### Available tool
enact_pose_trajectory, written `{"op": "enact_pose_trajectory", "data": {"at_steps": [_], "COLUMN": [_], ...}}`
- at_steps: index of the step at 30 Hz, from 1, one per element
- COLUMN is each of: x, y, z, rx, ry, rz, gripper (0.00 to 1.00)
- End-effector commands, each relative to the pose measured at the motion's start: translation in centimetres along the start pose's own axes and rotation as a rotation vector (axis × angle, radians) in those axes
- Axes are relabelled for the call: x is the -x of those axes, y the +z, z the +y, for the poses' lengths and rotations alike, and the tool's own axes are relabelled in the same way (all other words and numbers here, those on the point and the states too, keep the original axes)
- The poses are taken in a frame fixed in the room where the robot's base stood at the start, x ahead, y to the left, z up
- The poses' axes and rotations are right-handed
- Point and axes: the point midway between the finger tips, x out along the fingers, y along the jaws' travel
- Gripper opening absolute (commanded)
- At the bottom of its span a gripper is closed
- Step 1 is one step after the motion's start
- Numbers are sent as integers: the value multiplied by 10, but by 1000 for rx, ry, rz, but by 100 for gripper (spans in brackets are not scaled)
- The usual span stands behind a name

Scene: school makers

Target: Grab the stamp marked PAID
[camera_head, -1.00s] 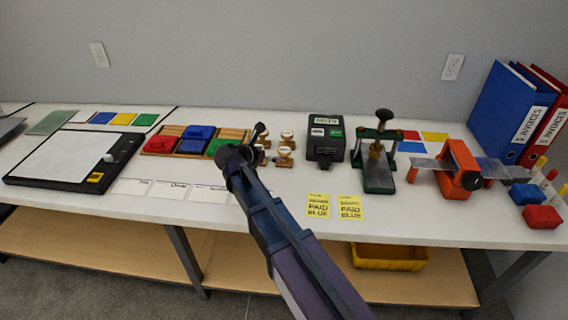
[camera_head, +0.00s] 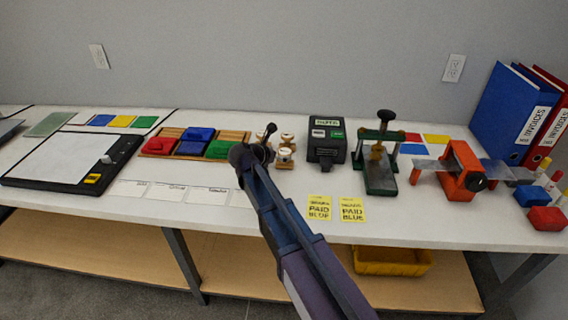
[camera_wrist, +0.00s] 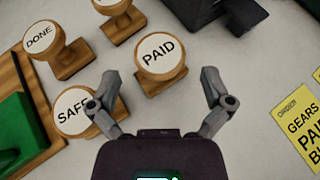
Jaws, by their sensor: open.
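The stamp marked PAID (camera_wrist: 160,53) has a round wooden handle with a white top and stands upright on the white table. In the wrist view it lies ahead of my open gripper (camera_wrist: 163,92), roughly centred between the fingertips and apart from them. The stamp marked SAFE (camera_wrist: 75,110) stands close by the left finger, which overlaps it in the picture. In the head view my gripper (camera_head: 262,140) hides part of the stamp group (camera_head: 287,150).
The stamp marked DONE (camera_wrist: 42,38) and another stamp (camera_wrist: 108,4) stand behind. A black device (camera_head: 326,138) is right of the stamps. A wooden tray with a green pad (camera_head: 222,149) is on the left. Yellow cards (camera_head: 319,207) lie at the front right.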

Motion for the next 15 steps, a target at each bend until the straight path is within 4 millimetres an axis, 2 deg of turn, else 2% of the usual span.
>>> {"op": "enact_pose_trajectory", "data": {"at_steps": [1,6,15], "x": [-9,-28,-35], "y": [-2,-2,0], "z": [1,1,0], "rx": [-1,0,0], "ry": [-1,-1,0], "rz": [0,0,0], "gripper": [100,100,100]}}
